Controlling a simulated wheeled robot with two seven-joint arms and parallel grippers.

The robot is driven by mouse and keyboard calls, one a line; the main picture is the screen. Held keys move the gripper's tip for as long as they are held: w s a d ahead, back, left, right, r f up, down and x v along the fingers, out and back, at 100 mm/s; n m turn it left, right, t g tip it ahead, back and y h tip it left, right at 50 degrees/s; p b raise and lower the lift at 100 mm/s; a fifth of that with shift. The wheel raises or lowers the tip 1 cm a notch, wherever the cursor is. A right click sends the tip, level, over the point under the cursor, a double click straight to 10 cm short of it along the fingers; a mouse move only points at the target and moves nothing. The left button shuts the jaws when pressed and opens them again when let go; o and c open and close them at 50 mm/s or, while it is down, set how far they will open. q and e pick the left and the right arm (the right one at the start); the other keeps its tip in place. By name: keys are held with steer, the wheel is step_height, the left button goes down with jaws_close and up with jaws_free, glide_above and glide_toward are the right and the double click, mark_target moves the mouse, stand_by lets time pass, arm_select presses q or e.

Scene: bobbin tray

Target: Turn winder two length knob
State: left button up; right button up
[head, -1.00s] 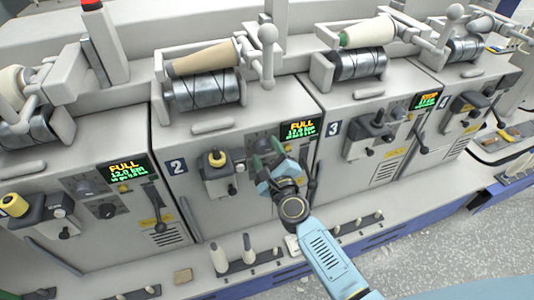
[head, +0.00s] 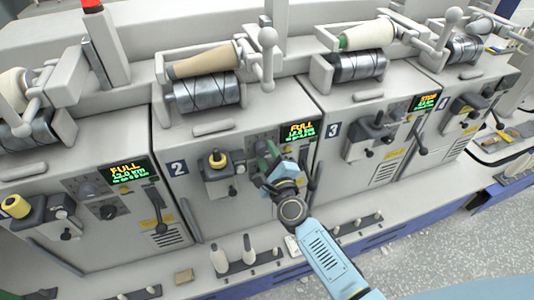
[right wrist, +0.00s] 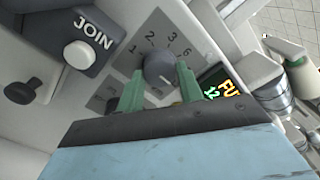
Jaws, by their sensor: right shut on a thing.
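Winder two (head: 178,167) carries a blue number 2 plate and a lit display (head: 298,132) reading FULL. In the right wrist view its grey round length knob (right wrist: 158,68) sits on a dial plate with numbers around it. My right gripper (head: 268,150) is at the panel left of and below the display, and its hand hides the knob in the head view. In the right wrist view the green fingers of the right gripper (right wrist: 160,74) stand on either side of the knob, shut on it. My left gripper is not in view.
A JOIN button (right wrist: 80,54) lies beside the dial in the right wrist view.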

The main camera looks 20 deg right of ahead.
steer(key=shift+n+p, duration=0.3)
steer(key=shift+n, duration=0.7)
steer(key=shift+r+n+p, duration=0.1)
steer(key=shift+n+p, duration=0.3)
steer(key=shift+n, duration=0.9)
steer(key=n+p, duration=0.2)
steer(key=n, duration=0.2)
steer(key=shift+n, duration=0.3)
steer(key=n+p, duration=0.2)
steer(key=n, duration=0.1)
steer(key=shift+r+n, duration=0.1)
steer(key=shift+n, duration=0.2)
steer(key=n+p, duration=0.1)
steer(key=n, duration=0.3)
steer(key=shift+n, duration=0.3)
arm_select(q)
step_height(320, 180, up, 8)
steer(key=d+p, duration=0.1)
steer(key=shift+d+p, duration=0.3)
arm_select(e)
steer(key=shift+a+n, duration=0.1)
steer(key=shift+n, duration=2.1)
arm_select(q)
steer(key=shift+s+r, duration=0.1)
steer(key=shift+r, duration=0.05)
